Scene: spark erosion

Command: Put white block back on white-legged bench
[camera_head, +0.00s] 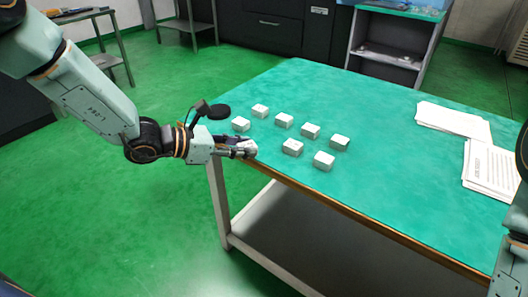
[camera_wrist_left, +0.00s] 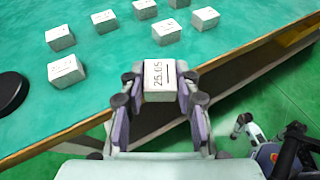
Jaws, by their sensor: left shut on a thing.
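My left gripper (camera_head: 236,148) is at the near left edge of the green-topped, white-legged bench (camera_head: 370,122). In the left wrist view, the left gripper (camera_wrist_left: 158,98) is shut on a white block (camera_wrist_left: 159,80) marked 25.05, held between its fingertips at the bench edge. I cannot tell whether this block touches the bench top. Several other white blocks (camera_head: 292,147) stand in loose rows on the bench, just right of the gripper; they also show in the left wrist view (camera_wrist_left: 166,32). My right gripper is not in view; only part of that arm shows at the right edge.
Paper stacks (camera_head: 454,121) and (camera_head: 492,168) lie on the right of the bench. A black disc (camera_wrist_left: 12,92) shows at the left in the left wrist view. Dark cabinets (camera_head: 270,35) and a grey shelf unit (camera_head: 388,52) stand behind. The bench middle is clear.

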